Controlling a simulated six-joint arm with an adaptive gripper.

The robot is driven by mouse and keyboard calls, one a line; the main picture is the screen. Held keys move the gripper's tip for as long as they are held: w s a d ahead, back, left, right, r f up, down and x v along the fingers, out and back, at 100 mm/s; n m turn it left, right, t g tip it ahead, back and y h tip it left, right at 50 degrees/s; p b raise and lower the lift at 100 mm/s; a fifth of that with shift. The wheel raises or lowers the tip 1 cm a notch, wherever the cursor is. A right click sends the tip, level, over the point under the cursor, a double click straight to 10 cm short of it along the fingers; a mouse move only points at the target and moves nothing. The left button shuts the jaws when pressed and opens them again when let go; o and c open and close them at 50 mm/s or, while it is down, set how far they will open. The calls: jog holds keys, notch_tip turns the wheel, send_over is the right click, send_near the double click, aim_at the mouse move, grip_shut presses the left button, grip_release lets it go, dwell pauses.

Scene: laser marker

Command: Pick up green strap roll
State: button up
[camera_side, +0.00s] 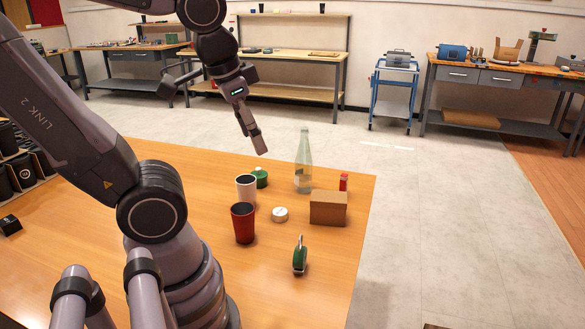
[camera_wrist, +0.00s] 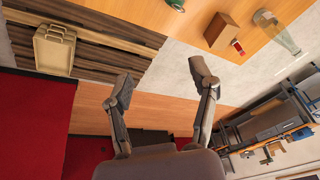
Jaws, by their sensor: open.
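A green rolled item with a grey upright metal piece (camera_side: 300,258) stands near the table's front right; it looks like the strap roll. It shows cut off at the top edge of the wrist view (camera_wrist: 175,4). A second green item (camera_side: 261,178), rounded with a raised top, is partly hidden behind the white cup. My gripper (camera_side: 257,143) hangs well above the table's far side, apart from everything. In the wrist view its fingers (camera_wrist: 161,78) are spread, with nothing between them.
On the wooden table (camera_side: 310,300) stand a white cup (camera_side: 246,189), a red cup (camera_side: 243,223), a white disc (camera_side: 280,214), a brown box (camera_side: 328,208), a small red item (camera_side: 343,182) and a tall clear bottle (camera_side: 303,165). Bare tabletop surrounds the front green item.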

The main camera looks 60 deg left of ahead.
jog(key=w+a+f+m+g+y, duration=0.2)
jog(key=w+f+m+g+y, duration=0.2)
jog(key=f+g+y, duration=0.45)
jog(key=m+t+y, duration=0.5)
jog(key=m+t, duration=1.1)
jog(key=m, duration=0.5)
send_near(298, 257)
jog(key=x, duration=0.4)
jog(key=shift+w+a+r, duration=0.15)
jog(key=shift+a, duration=0.05)
jog(key=shift+w+a, duration=0.1)
jog(key=shift+a, duration=0.1)
jog(key=shift+x, duration=3.45)
jog(key=shift+c, duration=0.3)
grip_shut()
